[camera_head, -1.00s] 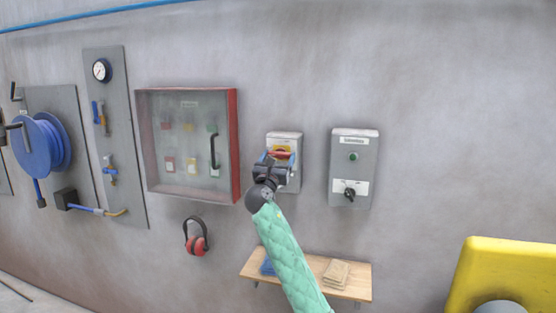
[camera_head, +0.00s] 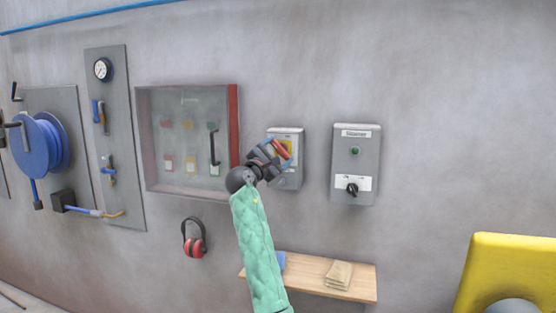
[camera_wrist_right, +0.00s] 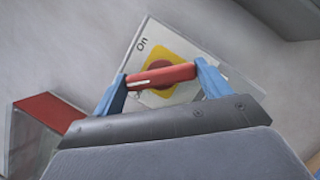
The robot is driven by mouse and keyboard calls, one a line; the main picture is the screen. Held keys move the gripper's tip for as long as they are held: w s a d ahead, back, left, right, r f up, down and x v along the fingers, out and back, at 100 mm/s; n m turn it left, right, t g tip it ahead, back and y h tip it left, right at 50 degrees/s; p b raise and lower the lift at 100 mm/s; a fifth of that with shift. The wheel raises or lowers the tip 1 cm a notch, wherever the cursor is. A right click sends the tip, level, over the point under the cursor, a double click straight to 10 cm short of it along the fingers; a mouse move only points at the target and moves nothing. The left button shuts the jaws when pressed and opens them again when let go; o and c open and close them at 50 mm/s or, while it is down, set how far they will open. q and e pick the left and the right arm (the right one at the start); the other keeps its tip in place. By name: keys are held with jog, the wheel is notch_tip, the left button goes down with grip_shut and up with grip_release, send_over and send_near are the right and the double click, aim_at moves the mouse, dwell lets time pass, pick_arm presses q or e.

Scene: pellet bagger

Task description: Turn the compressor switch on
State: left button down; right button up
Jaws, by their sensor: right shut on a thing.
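A grey switch box (camera_head: 291,179) is on the wall, with a yellow plate and a red handle (camera_head: 281,149). My right gripper (camera_head: 279,154) is shut on the red handle, with blue fingertips at its two ends. In the right wrist view the red handle (camera_wrist_right: 172,74) lies across the picture between the blue fingers, in front of the yellow plate (camera_wrist_right: 186,58). The box is turned at a slant to the gripper there, and the word "On" shows at its edge. In the head view the handle slants down to the right. My left gripper is not in view.
A second grey box (camera_head: 355,165) with a green light and black knob is to the right. A glass-fronted cabinet (camera_head: 233,135) with a red edge is close on the left. Below are a wooden shelf (camera_head: 310,275) and red ear defenders (camera_head: 195,245).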

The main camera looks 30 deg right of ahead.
jog(key=m+g+b, duration=0.1)
jog(key=m, duration=0.1)
jog(key=shift+m, duration=0.7)
jog(key=m+g+y+b, duration=0.1)
jog(key=m, duration=0.1)
jog(key=shift+m, duration=0.4)
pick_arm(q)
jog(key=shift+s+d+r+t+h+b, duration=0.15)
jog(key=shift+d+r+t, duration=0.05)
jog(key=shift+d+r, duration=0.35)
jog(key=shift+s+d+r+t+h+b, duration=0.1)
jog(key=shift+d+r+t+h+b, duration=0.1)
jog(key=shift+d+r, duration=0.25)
pick_arm(e)
jog(key=shift+m+g+y, duration=0.5)
jog(key=shift+m, duration=1)
jog(key=o, duration=1)
jog(key=shift+r, duration=0.1)
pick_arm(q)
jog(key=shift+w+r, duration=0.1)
